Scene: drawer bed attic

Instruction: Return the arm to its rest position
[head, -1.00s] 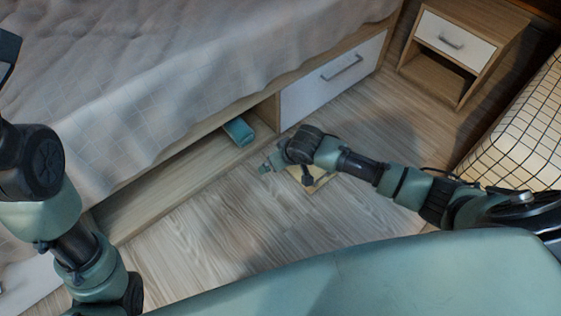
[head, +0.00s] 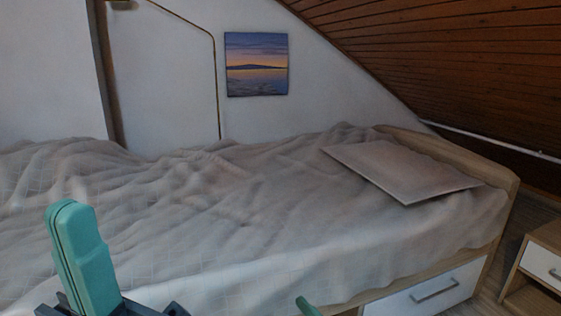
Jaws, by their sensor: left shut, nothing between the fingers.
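My left gripper (head: 82,258) stands upright at the lower left of the head view, in front of the bed. Its teal fingers are pressed together with nothing between them. A small teal tip (head: 307,307) shows at the bottom edge, right of the middle. It looks like part of my right gripper, but the rest is below the picture, so I cannot tell its state.
The bed (head: 230,230) with a rumpled grey cover fills the middle. A flat pillow (head: 400,170) lies at its right end. A white drawer front (head: 425,292) is under it, shut. A nightstand (head: 540,262) stands at the right. The sloped wooden ceiling (head: 450,60) comes down at the right.

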